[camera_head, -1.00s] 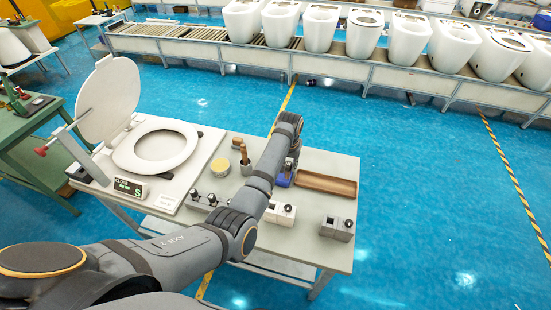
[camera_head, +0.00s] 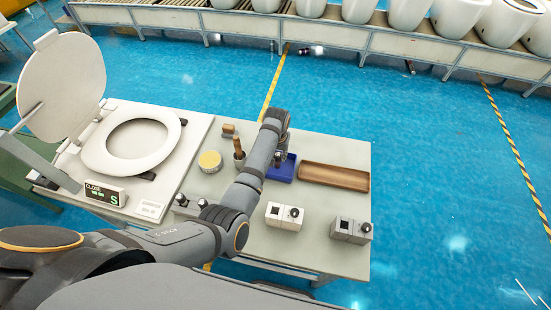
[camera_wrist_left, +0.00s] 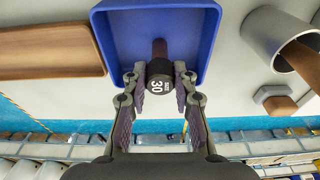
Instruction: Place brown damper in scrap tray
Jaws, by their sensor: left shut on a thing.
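In the left wrist view my left gripper (camera_wrist_left: 159,83) is shut on a short damper (camera_wrist_left: 159,86) with a dark cap marked 30 and a brown shaft. The damper is in front of the blue tray (camera_wrist_left: 100,40), its shaft pointing towards the tray floor; I cannot tell whether it touches. In the head view the left gripper (camera_head: 279,157) is over the left part of the blue tray (camera_head: 290,168), and the arm hides the damper. No label shows which tray is for scrap. My right gripper is out of view.
A wooden tray (camera_head: 334,176) lies right of the blue one. A grey cup (camera_head: 239,162) with a brown-handled item, a yellow-topped jar (camera_head: 210,161), a white box (camera_head: 284,215) and a grey box (camera_head: 351,230) stand nearby. The toilet seat (camera_head: 130,147) is at left.

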